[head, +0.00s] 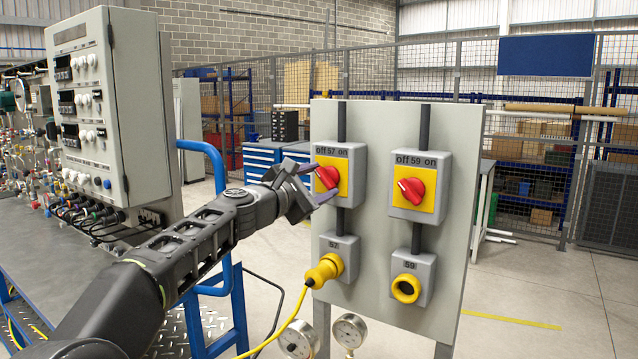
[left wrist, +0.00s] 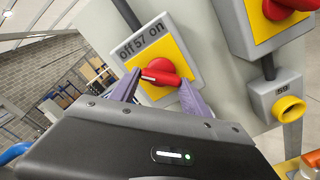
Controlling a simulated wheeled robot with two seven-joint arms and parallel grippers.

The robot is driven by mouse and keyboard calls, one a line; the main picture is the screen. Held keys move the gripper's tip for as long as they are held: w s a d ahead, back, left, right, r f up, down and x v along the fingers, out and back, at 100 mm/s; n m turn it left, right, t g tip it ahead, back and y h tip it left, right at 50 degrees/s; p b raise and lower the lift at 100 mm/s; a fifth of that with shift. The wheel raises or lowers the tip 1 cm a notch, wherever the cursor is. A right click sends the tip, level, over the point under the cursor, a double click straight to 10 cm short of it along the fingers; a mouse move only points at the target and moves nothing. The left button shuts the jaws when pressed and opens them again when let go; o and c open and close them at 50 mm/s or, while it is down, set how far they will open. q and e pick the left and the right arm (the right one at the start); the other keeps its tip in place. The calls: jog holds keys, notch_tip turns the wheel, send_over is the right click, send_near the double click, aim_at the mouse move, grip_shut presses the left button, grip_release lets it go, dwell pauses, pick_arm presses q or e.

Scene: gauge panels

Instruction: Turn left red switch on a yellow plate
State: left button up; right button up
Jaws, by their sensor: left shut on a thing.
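The left red switch (head: 327,177) sits on a yellow plate (head: 344,181) on a grey box labelled "off 57 on". In the left wrist view the red switch (left wrist: 164,67) shows a white mark at the left end of its handle, on the "off" side. My left gripper (head: 321,182) reaches in from the left with one finger above and one below the handle. In the left wrist view my left gripper (left wrist: 160,88) has its purple fingers on either side of the handle, shut on it. The fingers partly hide the plate. My right gripper is not in view.
A second red switch (head: 411,190), labelled 59, is on the same grey panel (head: 462,170) to the right. Below are a socket with a yellow plug (head: 325,270), an empty yellow socket (head: 406,288) and gauges (head: 349,331). A control cabinet (head: 146,110) stands left.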

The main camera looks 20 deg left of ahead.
pick_arm(q)
jog(key=shift+m, duration=0.3)
jog(key=m+b, duration=0.7)
jog(key=m, duration=0.6)
jog(key=shift+r, duration=0.1)
jog(key=shift+r+m+b, duration=0.1)
jog(key=shift+m+b, duration=0.5)
jog(key=shift+m, duration=1.5)
jog(key=o, duration=1.4)
jog(key=shift+r, duration=0.1)
